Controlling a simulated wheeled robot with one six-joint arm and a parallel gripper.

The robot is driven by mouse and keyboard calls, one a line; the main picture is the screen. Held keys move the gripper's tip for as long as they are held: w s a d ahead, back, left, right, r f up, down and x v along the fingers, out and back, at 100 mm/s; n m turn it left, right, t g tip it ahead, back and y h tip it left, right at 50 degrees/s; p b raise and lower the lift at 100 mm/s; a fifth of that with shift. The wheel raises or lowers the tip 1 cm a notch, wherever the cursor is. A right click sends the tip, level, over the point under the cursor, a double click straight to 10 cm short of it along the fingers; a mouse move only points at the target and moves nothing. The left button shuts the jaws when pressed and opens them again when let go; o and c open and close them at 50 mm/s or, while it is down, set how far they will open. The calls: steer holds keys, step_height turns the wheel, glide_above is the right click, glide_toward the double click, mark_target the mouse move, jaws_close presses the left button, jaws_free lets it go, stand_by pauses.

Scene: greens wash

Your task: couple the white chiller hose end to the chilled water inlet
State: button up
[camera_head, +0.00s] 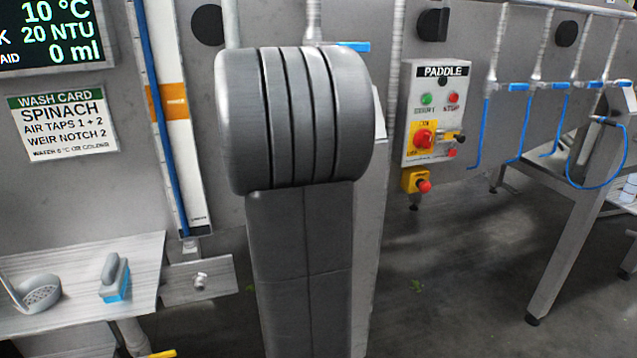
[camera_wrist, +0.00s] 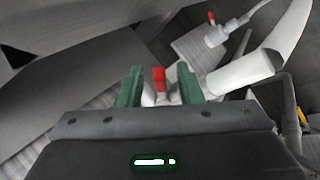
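In the wrist view, my gripper (camera_wrist: 159,73) shows two green fingers standing apart. A red lever-like part (camera_wrist: 159,79) and pale pieces below it show between them, with gaps at both sides; I see no grip on it. I cannot make out the chilled water inlet for certain. The head view does not show my gripper; my arm blocks its middle.
A thick white pipe (camera_wrist: 243,73) lies right of the fingers. In the head view, a metal shelf (camera_head: 75,318) at lower left holds a blue-and-grey brush (camera_head: 114,280) and a grey scoop (camera_head: 38,292). A paddle control box (camera_head: 434,112) and blue hoses (camera_head: 482,130) are at right.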

steer(key=shift+c, duration=0.2)
jaws_close()
steer(key=shift+f+b, duration=0.15)
steer(key=shift+b, duration=0.3)
steer(key=shift+s+a+f+m+b, duration=0.15)
steer(key=shift+f+m+b, duration=0.15)
steer(key=shift+b, duration=0.6)
steer(key=m+b, duration=0.1)
steer(key=b, duration=0.2)
steer(key=m+t+h+b, duration=0.1)
steer(key=m+b, duration=0.1)
steer(key=b, duration=0.2)
steer(key=s+a+f+m+t+b, duration=0.1)
steer(key=b, duration=0.3)
steer(key=shift+s+h, duration=0.1)
steer(key=shift+h, duration=0.3)
steer(key=shift+m, duration=0.4)
